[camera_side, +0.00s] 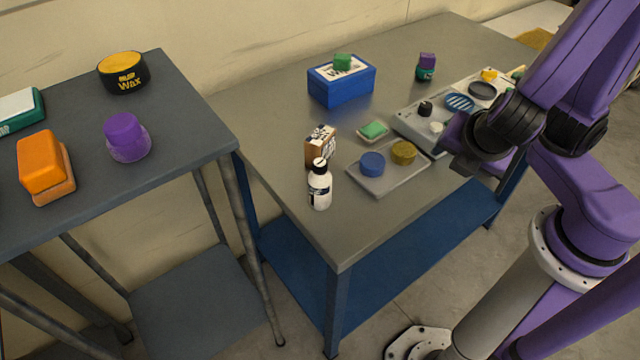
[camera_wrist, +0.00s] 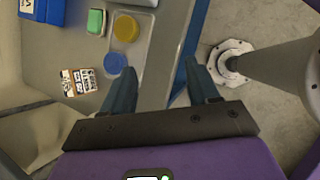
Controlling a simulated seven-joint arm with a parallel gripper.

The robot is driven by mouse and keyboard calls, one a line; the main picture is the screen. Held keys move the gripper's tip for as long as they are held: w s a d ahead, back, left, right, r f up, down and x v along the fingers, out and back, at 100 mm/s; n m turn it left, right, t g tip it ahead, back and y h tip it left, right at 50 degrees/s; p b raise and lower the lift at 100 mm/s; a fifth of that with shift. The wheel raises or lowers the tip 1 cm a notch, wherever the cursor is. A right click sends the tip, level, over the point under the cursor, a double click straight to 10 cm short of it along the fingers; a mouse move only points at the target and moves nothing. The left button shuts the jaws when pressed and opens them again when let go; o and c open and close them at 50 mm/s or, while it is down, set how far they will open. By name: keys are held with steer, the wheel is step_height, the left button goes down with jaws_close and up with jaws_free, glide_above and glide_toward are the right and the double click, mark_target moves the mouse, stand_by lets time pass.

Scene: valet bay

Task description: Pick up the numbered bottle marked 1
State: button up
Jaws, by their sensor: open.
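In the wrist view my gripper (camera_wrist: 160,68) is open and empty over the table edge.
A grey tray (camera_side: 385,186) with a blue lid (camera_side: 372,164) and a yellow lid (camera_side: 403,152) lies between bottle and gripper. A green sponge (camera_side: 374,130), a blue box (camera_side: 342,87) and a grey organizer (camera_side: 412,127) stand behind. A second table (camera_side: 90,205) is at left.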

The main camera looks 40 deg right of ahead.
steer(key=w+a+n+t+y, duration=0.1)
steer(key=w+a+n+t, duration=0.2)
steer(key=a+n+t, duration=0.35)
steer(key=n+t+y, duration=0.2)
steer(key=n+y, duration=0.2)
steer(key=n, duration=0.4)
glide_toward(323, 169)
steer(key=x, duration=0.8)
steer(key=shift+x, duration=2.65)
steer(key=shift+d+f, duration=0.15)
steer(key=shift+s, duration=0.1)
jaws_close()
